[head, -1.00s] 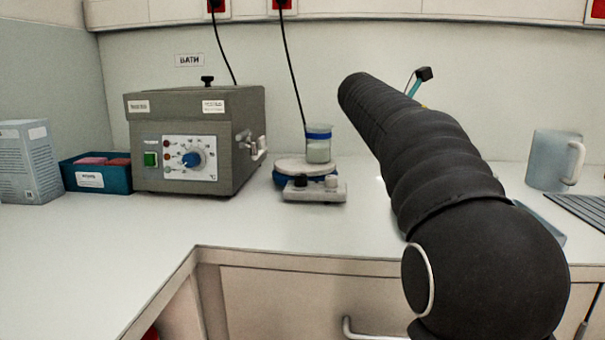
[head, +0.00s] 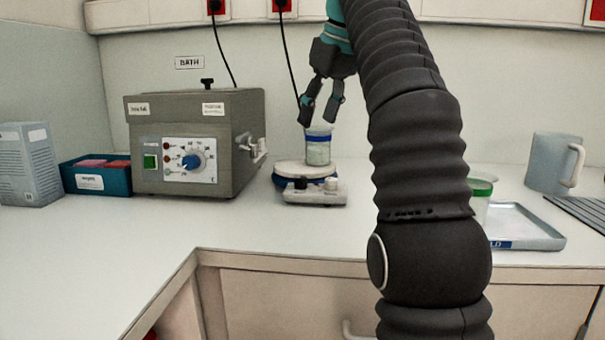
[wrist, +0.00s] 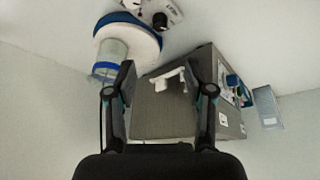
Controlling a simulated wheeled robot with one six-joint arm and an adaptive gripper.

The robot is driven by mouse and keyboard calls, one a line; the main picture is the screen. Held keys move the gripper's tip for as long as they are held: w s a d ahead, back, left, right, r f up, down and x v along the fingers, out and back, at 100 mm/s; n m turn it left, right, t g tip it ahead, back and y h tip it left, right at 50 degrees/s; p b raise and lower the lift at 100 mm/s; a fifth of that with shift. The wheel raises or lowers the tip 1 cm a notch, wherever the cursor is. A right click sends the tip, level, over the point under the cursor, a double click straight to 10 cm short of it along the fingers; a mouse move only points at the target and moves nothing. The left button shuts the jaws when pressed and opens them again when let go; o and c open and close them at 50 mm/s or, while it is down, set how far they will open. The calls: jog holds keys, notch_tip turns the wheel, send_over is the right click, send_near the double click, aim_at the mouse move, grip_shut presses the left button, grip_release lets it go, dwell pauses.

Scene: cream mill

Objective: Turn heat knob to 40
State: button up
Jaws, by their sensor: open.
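The grey bath unit (head: 195,110) has a blue knob (head: 192,161) on a white dial panel; its scale numbers are too small to read. A hotplate (head: 305,170) stands to its right, with a black knob (head: 301,183) and a pale knob (head: 330,183) on its front. In the wrist view, the black knob (wrist: 160,20) has small dark lettering beside it that I cannot read surely. A blue-banded beaker (head: 318,150) stands on the plate. My gripper (head: 319,117) is open and empty, pointing down above or behind the beaker; the wrist view shows its spread fingers (wrist: 160,82).
A pale tap (head: 258,149) sticks out of the bath's right side. A blue box (head: 95,181) and a carton (head: 30,165) stand at left. A tray (head: 525,225), a green-banded vessel (head: 481,188) and a mug (head: 553,162) are at right. The front left counter is clear.

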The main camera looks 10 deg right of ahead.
aim_at(301, 178)
jog(key=shift+m, duration=0.4)
jog(key=shift+x, duration=6.95)
jog(key=shift+d, duration=0.1)
grip_shut()
